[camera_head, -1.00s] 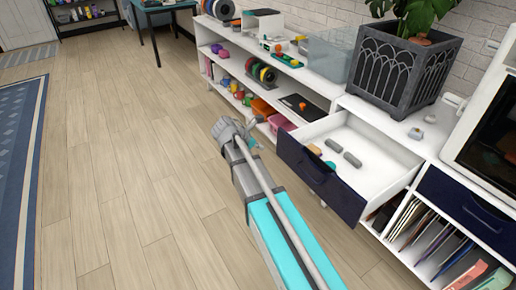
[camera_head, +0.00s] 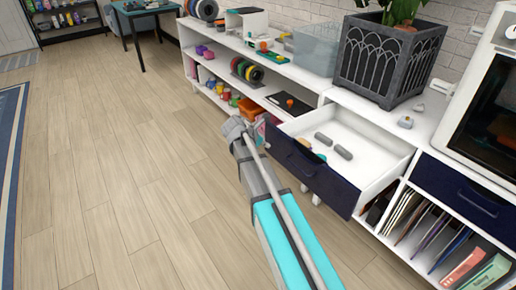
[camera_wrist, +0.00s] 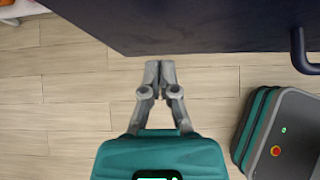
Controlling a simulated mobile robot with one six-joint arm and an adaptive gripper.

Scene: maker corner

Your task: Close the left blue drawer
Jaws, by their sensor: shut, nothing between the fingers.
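The left blue drawer (camera_head: 330,186) is pulled open, with its dark blue front standing out from the white cabinet. Small grey and coloured items lie inside it. In the wrist view its front (camera_wrist: 210,25) spans the top, with the dark handle (camera_wrist: 303,55) at the right edge. My gripper (camera_wrist: 160,66) is shut and empty, its fingertips just short of the drawer front in that picture, left of the handle. I cannot tell whether they touch. In the head view my wrist is by the drawer's left end and mostly hides the fingers.
The right blue drawer (camera_head: 462,190) is shut, above a rack of folders (camera_head: 425,225). A planter (camera_head: 385,60) and a microwave-like appliance (camera_head: 490,115) stand on top. An open shelf (camera_head: 275,75) with spools and bins adjoins at left. The wooden floor (camera_head: 130,190) in front is clear.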

